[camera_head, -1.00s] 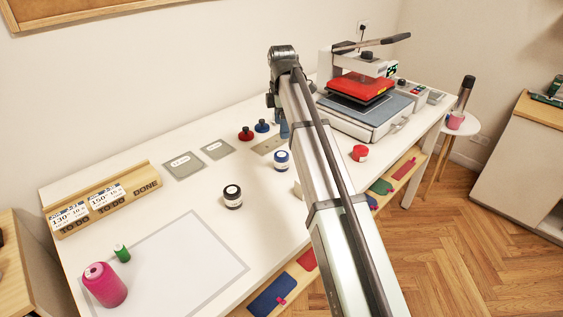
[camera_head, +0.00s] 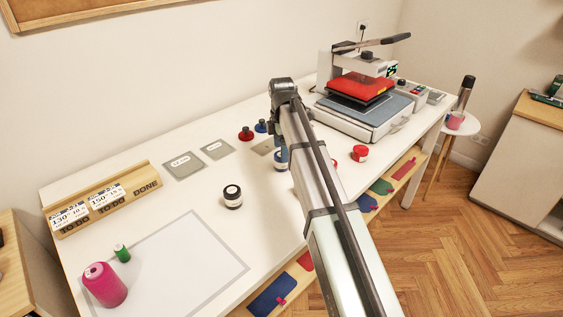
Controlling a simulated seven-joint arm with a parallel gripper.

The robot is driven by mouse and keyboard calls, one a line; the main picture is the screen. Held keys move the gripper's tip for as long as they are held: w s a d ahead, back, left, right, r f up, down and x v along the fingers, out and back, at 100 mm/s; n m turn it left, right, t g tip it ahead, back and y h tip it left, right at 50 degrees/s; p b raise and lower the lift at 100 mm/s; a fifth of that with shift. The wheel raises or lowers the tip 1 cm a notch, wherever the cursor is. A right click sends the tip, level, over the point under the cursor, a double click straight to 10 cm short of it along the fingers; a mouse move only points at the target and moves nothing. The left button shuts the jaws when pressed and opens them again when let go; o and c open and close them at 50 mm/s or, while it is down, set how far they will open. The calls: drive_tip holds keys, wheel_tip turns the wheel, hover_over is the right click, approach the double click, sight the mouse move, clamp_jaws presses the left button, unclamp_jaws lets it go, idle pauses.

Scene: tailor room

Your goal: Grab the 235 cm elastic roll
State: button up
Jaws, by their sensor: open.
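Several small rolls stand on the white table; their labels are too small to read, so I cannot tell which is 235 cm. A black-and-white roll (camera_head: 232,196) stands near the middle. A blue-and-white roll (camera_head: 279,161) is partly hidden by my arm. A red roll (camera_head: 360,153) stands right of the arm, with another red item (camera_head: 334,163) half hidden beside it. Part of my gripper (camera_head: 281,146) shows below the arm's far end, in front of or above the blue-and-white roll; its fingertips are hidden, and I see nothing held.
A heat press (camera_head: 362,108) stands at the far right of the table. Red (camera_head: 246,133) and blue (camera_head: 261,126) knobbed pieces stand behind the rolls.

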sight(280, 167)
drive_tip(key=f, duration=0.4)
drive_tip(key=shift+s+f, duration=0.2)
drive_tip(key=shift+f, duration=0.2)
drive_tip(key=c, duration=1.1)
